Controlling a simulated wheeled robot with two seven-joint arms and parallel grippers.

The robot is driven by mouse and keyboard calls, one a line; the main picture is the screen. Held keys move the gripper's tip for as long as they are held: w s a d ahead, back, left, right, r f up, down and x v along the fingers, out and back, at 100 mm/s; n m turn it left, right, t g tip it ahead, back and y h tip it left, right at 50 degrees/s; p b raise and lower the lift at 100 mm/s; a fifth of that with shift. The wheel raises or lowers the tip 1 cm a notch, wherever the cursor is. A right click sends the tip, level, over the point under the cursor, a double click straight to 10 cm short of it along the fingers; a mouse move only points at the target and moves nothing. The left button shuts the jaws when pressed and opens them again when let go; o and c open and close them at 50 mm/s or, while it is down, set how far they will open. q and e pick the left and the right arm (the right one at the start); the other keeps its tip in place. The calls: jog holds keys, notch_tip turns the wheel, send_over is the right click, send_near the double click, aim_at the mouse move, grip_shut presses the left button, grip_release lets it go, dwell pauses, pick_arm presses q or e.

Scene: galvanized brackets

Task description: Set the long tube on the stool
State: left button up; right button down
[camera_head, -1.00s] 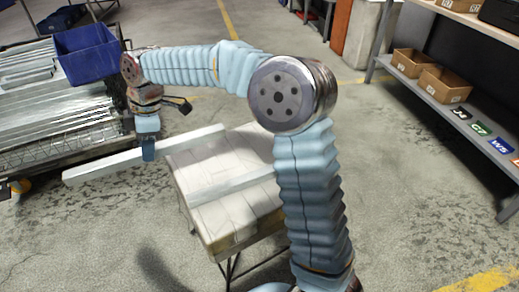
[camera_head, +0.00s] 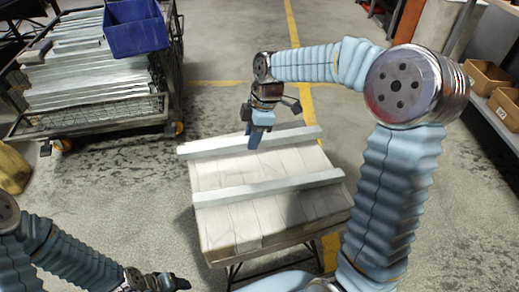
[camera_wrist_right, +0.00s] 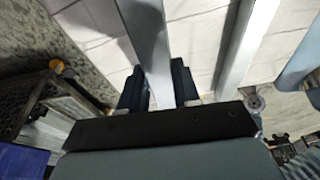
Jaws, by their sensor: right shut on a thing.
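The stool (camera_head: 235,232) has a pale, board-like top and stands in the middle of the head view. My right gripper (camera_head: 255,138) is shut on a long grey tube (camera_head: 212,145), which lies across the back part of the stool top; its left end sticks out a little past the edge. I cannot tell whether this tube touches the top. In the right wrist view the tube (camera_wrist_right: 147,38) runs between the two fingers (camera_wrist_right: 158,78). A second long bar (camera_head: 270,187) lies across the stool nearer me, roughly parallel. My left gripper (camera_head: 166,282) is low at left, away from the stool, its jaws unclear.
A mesh cart (camera_head: 95,118) with several metal lengths and a blue bin (camera_head: 135,32) stands at back left. A shelf with cardboard boxes (camera_head: 488,76) is at the right. Concrete floor is open between cart and stool.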

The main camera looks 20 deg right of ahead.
jog(key=shift+s+d+f, duration=0.2)
jog(key=shift+d+f, duration=0.3)
jog(key=shift+f, duration=0.1)
jog(key=shift+s+d+f, duration=0.1)
jog(key=shift+d+f, duration=0.05)
jog(key=shift+f, duration=0.8)
jog(key=shift+s+d+f, duration=0.1)
jog(key=shift+d+f, duration=0.05)
jog(key=shift+f, duration=0.8)
jog(key=c, duration=0.8)
grip_release()
jog(key=v, duration=1.2)
jog(key=shift+p, duration=0.35)
